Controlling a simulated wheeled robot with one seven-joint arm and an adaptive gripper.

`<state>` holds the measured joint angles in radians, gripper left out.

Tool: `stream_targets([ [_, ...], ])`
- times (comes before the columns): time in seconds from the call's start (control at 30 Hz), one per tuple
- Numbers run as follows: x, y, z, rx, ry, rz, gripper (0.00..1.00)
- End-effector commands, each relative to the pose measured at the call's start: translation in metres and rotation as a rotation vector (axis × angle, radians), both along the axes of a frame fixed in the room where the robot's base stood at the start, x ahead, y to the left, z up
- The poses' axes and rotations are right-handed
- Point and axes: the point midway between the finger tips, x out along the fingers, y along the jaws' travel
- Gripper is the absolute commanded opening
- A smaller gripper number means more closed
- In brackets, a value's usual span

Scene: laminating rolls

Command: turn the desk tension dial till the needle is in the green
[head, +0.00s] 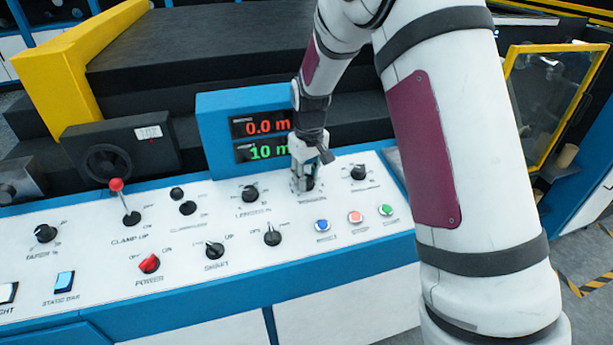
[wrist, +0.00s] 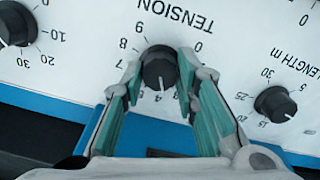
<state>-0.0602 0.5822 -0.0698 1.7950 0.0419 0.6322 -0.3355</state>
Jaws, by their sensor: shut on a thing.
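The tension dial (wrist: 159,66) is a black round knob under the printed word TENSION in the wrist view. Its white pointer line faces the bottom of that picture, toward the middle numbers of its scale. My gripper (wrist: 161,73) has its teal-padded fingers on either side of the knob, shut on it. In the head view my gripper (head: 305,174) reaches down onto the white desk panel (head: 330,260) and hides most of the dial. I cannot make out a needle or a green band in either view.
Beside the dial are the length knob (wrist: 275,103) and another black knob (wrist: 14,24). A display (head: 262,138) reads 0.0 m in red and 10 m in green. A red-topped clamp lever (head: 118,188), a red power switch (head: 149,263) and coloured buttons (head: 355,217) stand on the panel.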

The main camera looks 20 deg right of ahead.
Motion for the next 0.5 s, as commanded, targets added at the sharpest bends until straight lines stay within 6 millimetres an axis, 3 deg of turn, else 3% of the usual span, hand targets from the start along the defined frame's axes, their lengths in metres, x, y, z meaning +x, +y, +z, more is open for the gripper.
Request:
stream_targets([
  [0.5, 0.0001, -0.0003, -0.0001, 0.083, 0.000, -0.474, 0.00],
])
